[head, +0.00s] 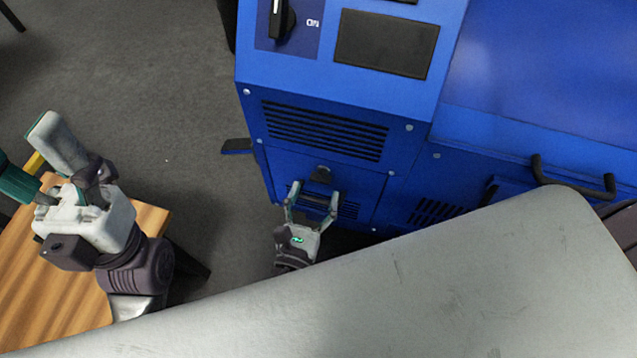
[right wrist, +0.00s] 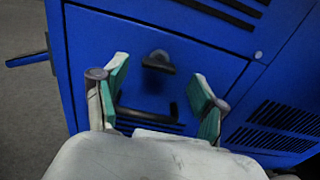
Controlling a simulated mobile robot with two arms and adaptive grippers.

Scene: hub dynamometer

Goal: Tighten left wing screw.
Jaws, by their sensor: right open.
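A black wing screw (head: 321,174) sits on the lower front panel of the blue machine; it also shows in the right wrist view (right wrist: 158,61). I cannot tell from these views whether it is the left one. My right gripper (head: 314,190) is open in front of that panel, its fingers spread left and right of the screw in the picture. In the right wrist view the gripper (right wrist: 160,73) has nothing between its teal pads, and the screw appears beyond them. My left gripper (head: 38,152) is at the far left, its fingers apart, above a wooden table.
A black handle (right wrist: 147,115) is below the screw on the panel. The blue machine (head: 250,125) has vents, a switch (head: 281,20) and another black handle (head: 574,188) at right. A wooden table (head: 50,285) stands at lower left. Grey floor (head: 130,70) is clear between.

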